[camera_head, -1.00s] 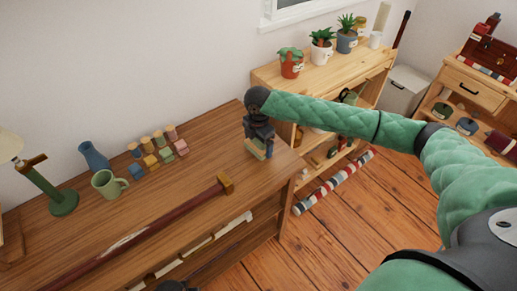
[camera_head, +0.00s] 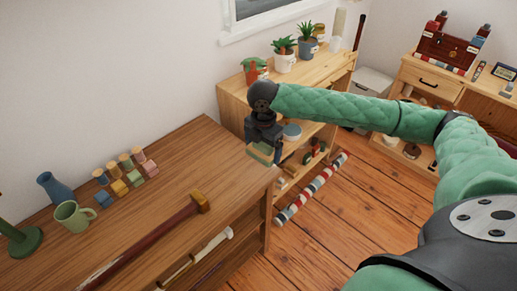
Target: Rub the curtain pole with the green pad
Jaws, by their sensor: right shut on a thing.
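The curtain pole (camera_head: 150,244) is a dark red-brown rod with a wooden end block. It lies across the dresser top near its front edge, and its near end runs out at the bottom of the picture. A pale worn patch shows low on it. My right gripper (camera_head: 262,146) points down over the dresser's right end, shut on the green pad (camera_head: 261,154), a small block with green and tan faces. The pad is apart from the pole, to the right of its end block. Whether the pad touches the wood is unclear. My left gripper is out of view.
On the dresser (camera_head: 215,160) stand a blue vase (camera_head: 54,188), a green mug (camera_head: 74,216) and several small coloured blocks (camera_head: 121,178). A shelf (camera_head: 232,100) with potted plants stands beyond. A striped roll (camera_head: 312,188) lies on the floor.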

